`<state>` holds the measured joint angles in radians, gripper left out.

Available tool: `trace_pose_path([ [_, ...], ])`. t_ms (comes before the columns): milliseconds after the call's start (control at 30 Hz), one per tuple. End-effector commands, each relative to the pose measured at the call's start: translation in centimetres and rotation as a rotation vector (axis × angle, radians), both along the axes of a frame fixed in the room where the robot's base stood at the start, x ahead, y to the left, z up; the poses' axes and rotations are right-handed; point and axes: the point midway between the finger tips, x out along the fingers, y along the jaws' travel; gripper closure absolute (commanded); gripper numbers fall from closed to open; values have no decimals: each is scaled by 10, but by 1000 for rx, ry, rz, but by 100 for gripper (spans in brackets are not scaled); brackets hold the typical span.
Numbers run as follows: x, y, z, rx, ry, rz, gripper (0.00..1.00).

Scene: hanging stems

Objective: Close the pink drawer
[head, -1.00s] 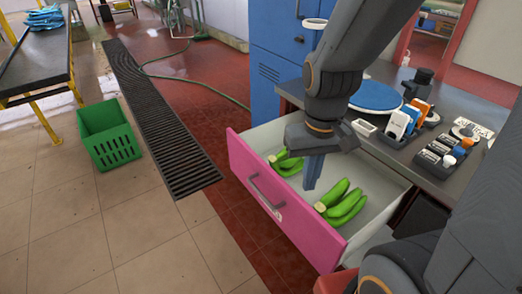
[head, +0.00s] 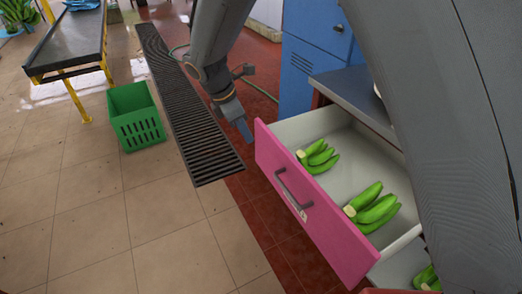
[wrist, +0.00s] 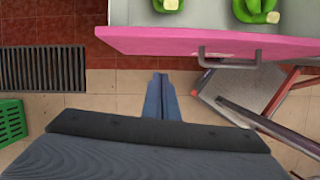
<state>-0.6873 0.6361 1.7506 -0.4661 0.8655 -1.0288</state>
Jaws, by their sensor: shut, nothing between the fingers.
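The pink drawer (head: 312,212) stands pulled out from the grey-topped counter, with its grey bar handle (head: 292,190) on the front. Two bunches of green bananas lie inside it, one near the front left (head: 318,157) and one further right (head: 372,208). My gripper (head: 246,138) is shut and empty, just outside the drawer's far left front corner. In the wrist view my gripper (wrist: 160,78) points toward the pink front (wrist: 180,41), apart from it, left of the handle (wrist: 229,62).
A green crate (head: 136,118) stands on the tiled floor, left of a dark floor grate (head: 190,110). A blue cabinet (head: 312,55) stands behind the drawer. A black-topped table (head: 68,42) is at the back left.

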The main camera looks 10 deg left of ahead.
Motion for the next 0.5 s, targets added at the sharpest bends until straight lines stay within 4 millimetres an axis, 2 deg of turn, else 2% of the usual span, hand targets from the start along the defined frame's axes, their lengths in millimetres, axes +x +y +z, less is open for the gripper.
trace_pose_path([
  [33,1,14,-4,-15,2,54,100],
  [167,3,26,-9,-37,6,118,100],
  [333,7,20,-27,-40,9,122,100],
  [500,13,9,-57,-40,10,120,100],
])
